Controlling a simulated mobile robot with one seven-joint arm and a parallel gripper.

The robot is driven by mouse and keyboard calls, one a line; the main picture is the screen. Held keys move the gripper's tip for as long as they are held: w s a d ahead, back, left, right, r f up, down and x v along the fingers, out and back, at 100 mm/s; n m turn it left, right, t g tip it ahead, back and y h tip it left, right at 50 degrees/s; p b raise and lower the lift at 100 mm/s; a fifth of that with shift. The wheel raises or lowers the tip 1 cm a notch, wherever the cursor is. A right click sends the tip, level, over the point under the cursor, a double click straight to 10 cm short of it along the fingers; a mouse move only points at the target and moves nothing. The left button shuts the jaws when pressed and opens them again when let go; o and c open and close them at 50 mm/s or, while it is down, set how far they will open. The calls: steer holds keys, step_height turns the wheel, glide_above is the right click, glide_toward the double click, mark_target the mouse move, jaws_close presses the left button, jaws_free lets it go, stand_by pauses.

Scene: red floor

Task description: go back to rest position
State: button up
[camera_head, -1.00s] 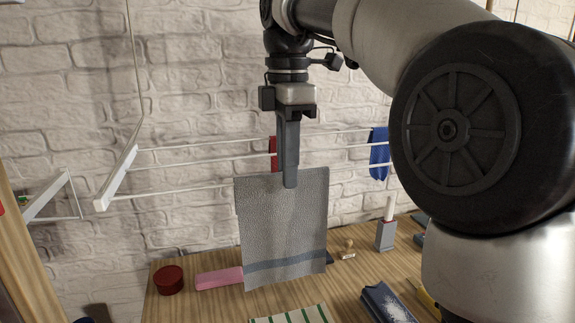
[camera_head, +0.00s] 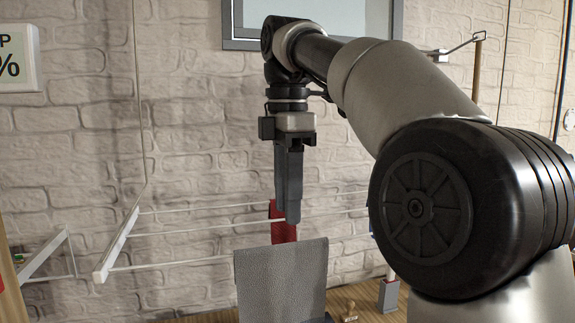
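My gripper (camera_head: 291,212) points straight down in front of the brick wall, in the middle of the view. Its fingers are seen nearly side-on; they look parted, with nothing between them. A grey textured cloth (camera_head: 282,282) hangs just below the fingertips, and a small gap shows between them and its top edge. The cloth's lower part is cut off by the bottom of the picture, and what bears it is hidden behind it. My arm fills the right side of the view.
A white drying rack (camera_head: 117,245) with thin rails is on the wall behind, with a red cloth (camera_head: 281,222) on it. A grey holder (camera_head: 388,294) and a small wooden stamp (camera_head: 350,312) stand on the wooden table (camera_head: 367,303).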

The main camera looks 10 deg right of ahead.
step_height(320, 180, up, 4)
steer(key=r+p, duration=0.1)
steer(key=p, duration=0.1)
steer(key=s+d+f+m+t, duration=0.1)
steer(key=s+f+m+t, duration=0.15)
steer(key=s+m, duration=0.2)
steer(key=s+d+f+m+t, duration=0.1)
steer(key=s+d+f+m, duration=0.2)
steer(key=s+f+m, duration=0.4)
steer(key=s+d+f+m+t, duration=0.2)
steer(key=s+d+f+m, duration=0.2)
steer(key=f, duration=0.9)
steer(key=s+m, duration=0.2)
steer(key=m, duration=0.2)
steer(key=shift+s+d+m, duration=0.2)
steer(key=shift+s+m, duration=0.15)
steer(key=shift+s, duration=0.05)
